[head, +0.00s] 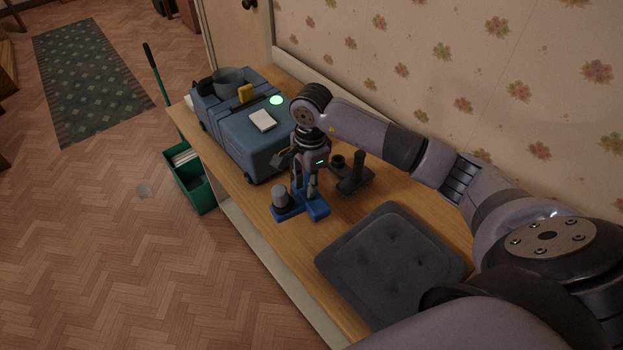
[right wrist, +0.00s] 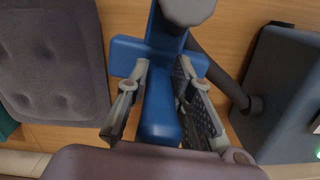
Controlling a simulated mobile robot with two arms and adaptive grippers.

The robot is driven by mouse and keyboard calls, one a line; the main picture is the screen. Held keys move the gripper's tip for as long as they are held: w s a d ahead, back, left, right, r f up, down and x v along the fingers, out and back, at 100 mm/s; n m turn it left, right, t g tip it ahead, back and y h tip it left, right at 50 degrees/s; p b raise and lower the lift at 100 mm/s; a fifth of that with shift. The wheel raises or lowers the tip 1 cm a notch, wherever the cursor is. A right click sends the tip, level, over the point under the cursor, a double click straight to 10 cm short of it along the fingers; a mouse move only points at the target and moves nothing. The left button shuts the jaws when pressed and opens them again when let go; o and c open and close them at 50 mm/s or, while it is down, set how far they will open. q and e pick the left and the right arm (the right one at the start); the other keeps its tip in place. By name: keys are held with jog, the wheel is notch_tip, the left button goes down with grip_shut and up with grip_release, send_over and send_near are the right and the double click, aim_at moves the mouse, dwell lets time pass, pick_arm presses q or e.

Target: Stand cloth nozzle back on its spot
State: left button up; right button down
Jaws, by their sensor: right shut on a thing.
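The cloth nozzle (head: 314,206) appears to be the blue T-shaped piece with a grey round stub, low over the wooden bench top. I cannot tell whether it touches the wood. My right gripper (head: 309,188) reaches down from above and is shut on it. In the right wrist view the two fingers (right wrist: 157,105) lie either side of the blue bar of the nozzle (right wrist: 158,112), and its grey stub is at the top edge. A dark stand (head: 355,184) with an upright post and a short round socket is just right of the nozzle. My left gripper is out of view.
A blue-grey wheeled case (head: 250,143) carries a white pad (head: 262,121) and a grey pot (head: 231,78). A dark tufted cushion (head: 392,262) lies at the near end of the bench (head: 287,243). A green bin (head: 192,185) stands on the floor beside it. The wall is close behind.

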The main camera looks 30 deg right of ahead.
aim_at(311, 199)
jog(key=shift+d+f+m, duration=0.45)
jog(key=shift+d+m, duration=0.1)
jog(key=shift+m, duration=0.15)
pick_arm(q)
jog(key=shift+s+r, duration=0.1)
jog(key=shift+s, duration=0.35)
pick_arm(e)
jog(key=shift+f, duration=0.1)
jog(key=shift+f+b, duration=0.35)
jog(key=shift+b, duration=0.25)
pick_arm(q)
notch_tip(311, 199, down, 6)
jog(key=b, duration=0.4)
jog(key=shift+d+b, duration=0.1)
jog(key=shift+b, duration=0.2)
pick_arm(e)
notch_tip(311, 199, down, 5)
jog(key=shift+f, duration=0.15)
pick_arm(q)
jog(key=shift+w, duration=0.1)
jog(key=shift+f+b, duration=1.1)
jog(key=shift+b, duration=0.05)
pick_arm(e)
jog(key=shift+f, duration=0.95)
